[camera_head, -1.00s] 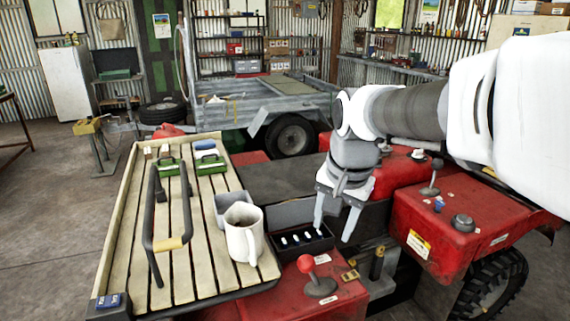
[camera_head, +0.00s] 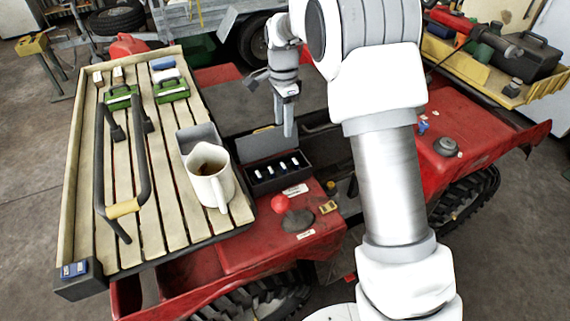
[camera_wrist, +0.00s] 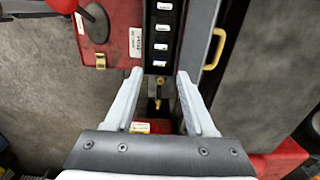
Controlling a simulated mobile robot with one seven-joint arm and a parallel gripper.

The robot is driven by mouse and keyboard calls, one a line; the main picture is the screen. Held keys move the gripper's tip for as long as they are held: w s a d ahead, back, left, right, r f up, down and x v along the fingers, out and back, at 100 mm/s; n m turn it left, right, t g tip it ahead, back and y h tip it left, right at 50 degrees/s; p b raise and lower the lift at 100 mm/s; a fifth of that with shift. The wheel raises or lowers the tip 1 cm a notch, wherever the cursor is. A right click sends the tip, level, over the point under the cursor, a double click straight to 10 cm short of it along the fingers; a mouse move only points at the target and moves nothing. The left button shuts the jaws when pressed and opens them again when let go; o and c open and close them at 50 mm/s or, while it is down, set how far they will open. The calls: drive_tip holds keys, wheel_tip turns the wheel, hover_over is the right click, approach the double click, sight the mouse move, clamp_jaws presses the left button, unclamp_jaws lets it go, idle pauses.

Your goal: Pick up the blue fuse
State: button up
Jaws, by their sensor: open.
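A black open box (camera_head: 306,176) holds a row of several small white-faced pieces (camera_head: 281,166), which look like fuses; no blue shows on them. The box also shows at the top of the wrist view (camera_wrist: 149,52). A small blue piece (camera_head: 422,127) sits on the red right-hand bodywork; I cannot tell whether it is the blue fuse. My gripper (camera_wrist: 160,74) is open and empty, its fingertips either side of the box's near end in the wrist view. In the head view my gripper (camera_head: 289,130) points down above the back of the box; one finger is largely hidden.
A slatted rack (camera_head: 167,215) on the left carries a white mug (camera_head: 208,178), a grey tray (camera_head: 196,138) and a black bar handle (camera_head: 103,165). A red-knobbed lever (camera_head: 281,203) stands just in front of the box. The box's raised lid (camera_head: 266,145) is behind the pieces.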

hover_over(283, 165)
drive_tip(key=f, duration=1)
drive_tip(key=shift+s+d+b, duration=0.1)
drive_tip(key=shift+s+b, duration=0.15)
drive_tip(key=shift+b, duration=0.1)
drive_tip(key=shift+w+f, duration=0.2)
drive_tip(key=shift+f, duration=2.75)
drive_tip(key=shift+c, duration=0.3)
clamp_jaws()
